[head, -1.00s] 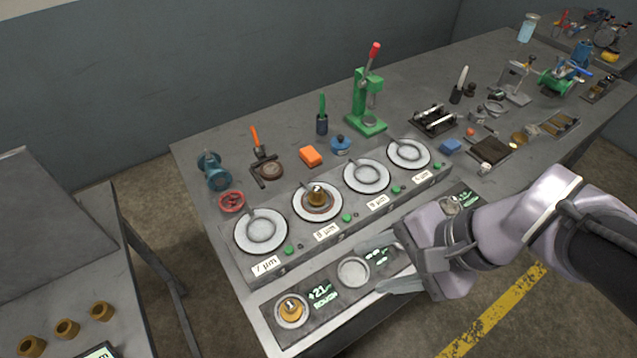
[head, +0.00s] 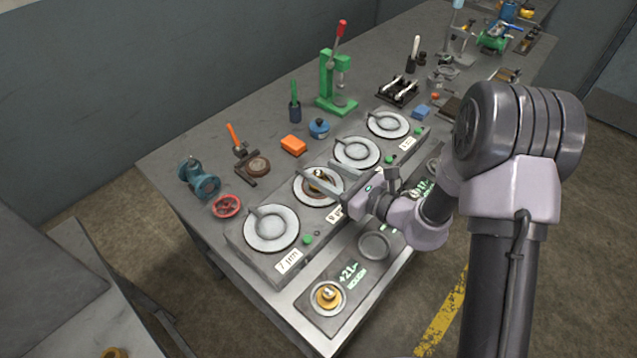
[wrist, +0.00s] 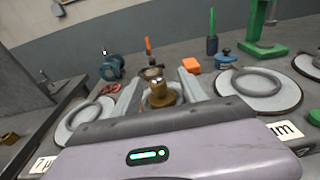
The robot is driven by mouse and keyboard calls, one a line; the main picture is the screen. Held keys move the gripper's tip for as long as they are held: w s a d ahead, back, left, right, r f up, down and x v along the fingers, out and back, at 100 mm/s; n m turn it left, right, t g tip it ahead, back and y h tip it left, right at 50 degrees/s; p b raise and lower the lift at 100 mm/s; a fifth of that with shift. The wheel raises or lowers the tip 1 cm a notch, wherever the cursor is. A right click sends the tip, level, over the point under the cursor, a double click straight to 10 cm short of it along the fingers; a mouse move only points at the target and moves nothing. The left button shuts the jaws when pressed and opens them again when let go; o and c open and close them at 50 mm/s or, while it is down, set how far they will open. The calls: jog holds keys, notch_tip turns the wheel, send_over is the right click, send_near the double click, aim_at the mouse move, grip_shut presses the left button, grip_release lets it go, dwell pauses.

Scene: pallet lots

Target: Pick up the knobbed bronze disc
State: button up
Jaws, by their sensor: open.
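A bronze disc with a knob on top (head: 319,178) sits on the second round plate (head: 301,194) from the left of the grey lapping bench unit. In the wrist view the knobbed disc (wrist: 162,98) stands between my two fingers, with a grey ring around its base. My gripper (head: 329,186) is open, its fingers reaching over that plate on either side of the disc. It also shows in the wrist view (wrist: 160,80). I cannot tell whether a finger touches the disc. Another knobbed bronze piece (head: 327,295) sits on the left pan of the front readout panel.
Plates with grey rings stand to the left (head: 290,238) and right (head: 357,166) of the disc's plate.

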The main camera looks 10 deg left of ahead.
aim_at(314, 172)
jog(key=x, duration=0.2)
jog(key=b+x, duration=0.1)
jog(key=x, duration=0.1)
jog(key=b+x, duration=0.1)
jog(key=x, duration=0.1)
jog(key=shift+s+a+f, duration=0.15)
jog(key=shift+s+f, duration=0.15)
jog(key=shift+f, duration=0.05)
jog(key=shift+r, duration=0.1)
grip_shut()
